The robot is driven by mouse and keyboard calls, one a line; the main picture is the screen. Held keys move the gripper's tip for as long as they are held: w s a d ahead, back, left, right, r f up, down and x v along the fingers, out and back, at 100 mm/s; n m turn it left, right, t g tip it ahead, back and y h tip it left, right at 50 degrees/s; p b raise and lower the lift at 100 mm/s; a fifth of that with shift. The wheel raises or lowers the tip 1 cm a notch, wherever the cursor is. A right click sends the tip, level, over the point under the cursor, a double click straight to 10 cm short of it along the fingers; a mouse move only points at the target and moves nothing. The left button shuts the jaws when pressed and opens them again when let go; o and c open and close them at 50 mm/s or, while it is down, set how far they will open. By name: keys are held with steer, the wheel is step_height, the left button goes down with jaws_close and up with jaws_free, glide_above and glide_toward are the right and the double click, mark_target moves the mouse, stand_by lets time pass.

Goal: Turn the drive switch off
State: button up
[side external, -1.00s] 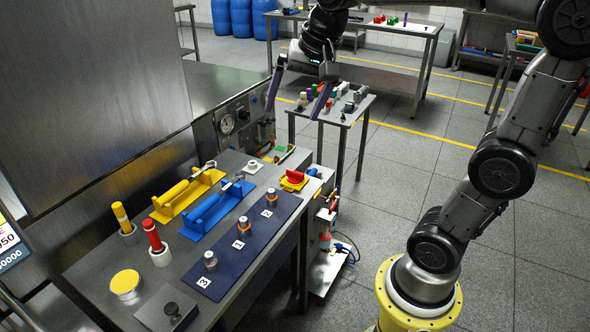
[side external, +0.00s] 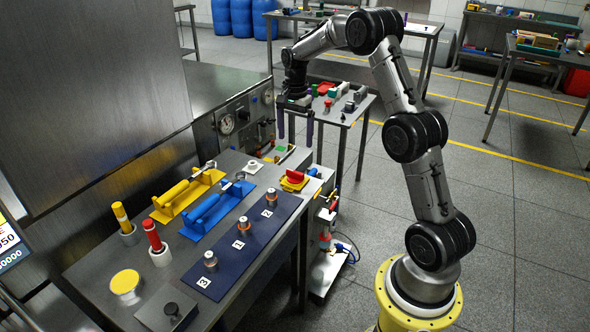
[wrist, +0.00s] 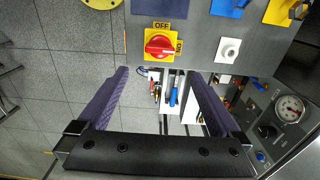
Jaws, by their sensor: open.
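The drive switch is a red rotary knob (wrist: 159,46) on a yellow plate marked OFF at the top and ON at the right in the wrist view. Its handle lies crosswise, in line with the ON mark. In the side view the switch (side external: 293,179) sits at the far right corner of the bench. My gripper (side external: 296,126) is open and empty, pointing down, above and beyond the switch in that picture. In the wrist view its purple fingers (wrist: 160,76) are spread, with the switch beyond and between their tips. They look clear of it.
A blue mat (side external: 226,262) with numbered pieces, blue and yellow fixtures (side external: 190,194) and a white-based button (side external: 252,167) share the bench. A gauge panel (side external: 230,122) stands behind. A small table (side external: 348,118) with coloured parts is beyond my gripper.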

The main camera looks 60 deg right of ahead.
mark_target(295, 171)
step_height(295, 171, down, 12)
steer(key=shift+f, duration=0.2)
stand_by(0.4)
steer(key=c, duration=1.2)
steer(key=shift+c, duration=0.2)
